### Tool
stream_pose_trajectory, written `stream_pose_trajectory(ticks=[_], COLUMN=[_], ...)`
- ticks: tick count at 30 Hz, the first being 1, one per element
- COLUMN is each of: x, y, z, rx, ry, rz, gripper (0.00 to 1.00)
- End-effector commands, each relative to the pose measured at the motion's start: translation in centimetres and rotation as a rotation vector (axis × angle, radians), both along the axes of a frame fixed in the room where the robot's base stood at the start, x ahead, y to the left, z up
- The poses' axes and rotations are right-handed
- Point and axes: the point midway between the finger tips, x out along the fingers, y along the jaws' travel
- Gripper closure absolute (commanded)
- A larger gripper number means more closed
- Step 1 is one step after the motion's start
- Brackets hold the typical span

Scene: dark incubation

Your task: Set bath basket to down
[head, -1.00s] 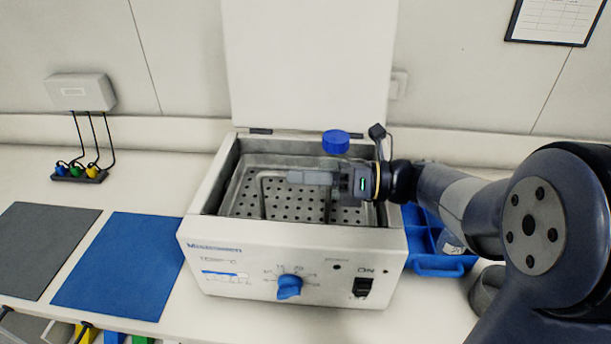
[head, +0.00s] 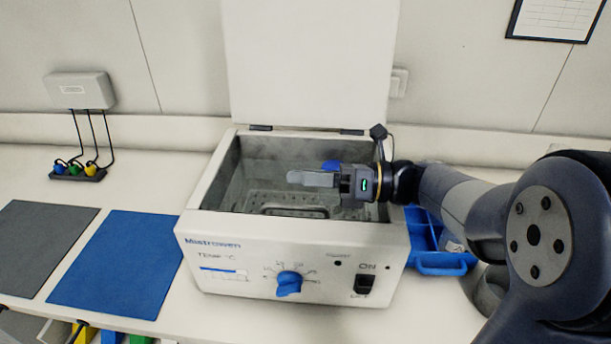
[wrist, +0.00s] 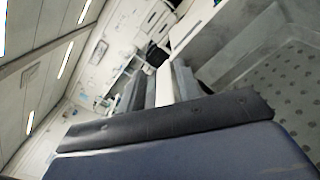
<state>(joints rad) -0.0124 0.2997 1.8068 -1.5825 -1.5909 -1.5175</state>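The bath (head: 292,235) is a white box with its lid (head: 310,65) standing open at the back. The perforated metal basket (head: 255,198) sits low inside the well, its rim well below the bath's top edge. A wire handle (head: 295,208) shows over the basket floor. My gripper (head: 312,179) points left over the well, above the basket and apart from the visible handle. Its finger gap is hidden. The wrist view shows part of the perforated floor (wrist: 285,95) at right.
A blue tray (head: 440,262) is right of the bath, partly behind my arm. Blue (head: 120,265) and grey (head: 40,245) mats lie left. A blue dial (head: 289,283) and a black switch (head: 364,284) are on the bath's front. The wall behind limits room.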

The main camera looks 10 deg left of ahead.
Motion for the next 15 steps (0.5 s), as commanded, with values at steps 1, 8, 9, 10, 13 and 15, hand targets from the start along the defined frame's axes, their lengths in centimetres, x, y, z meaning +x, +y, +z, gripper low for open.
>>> stream_pose_trajectory(ticks=[1,8,9,10,13,15], x=[0.1,0.2,0.3,0.3,0.3,0.3], y=[-0.3,-3.5,-4.3,-4.9,-6.7,-7.9], z=[-0.1,-0.3,-0.3,-0.3,-0.3,-0.3], rx=[0.0,0.0,-0.001,0.0,0.0,0.0], ry=[-0.001,-0.002,-0.002,-0.001,-0.001,-0.001], rz=[-0.002,-0.006,-0.007,-0.006,-0.006,-0.005], gripper=[0.67,0.67,0.67,0.67,0.67,0.67])
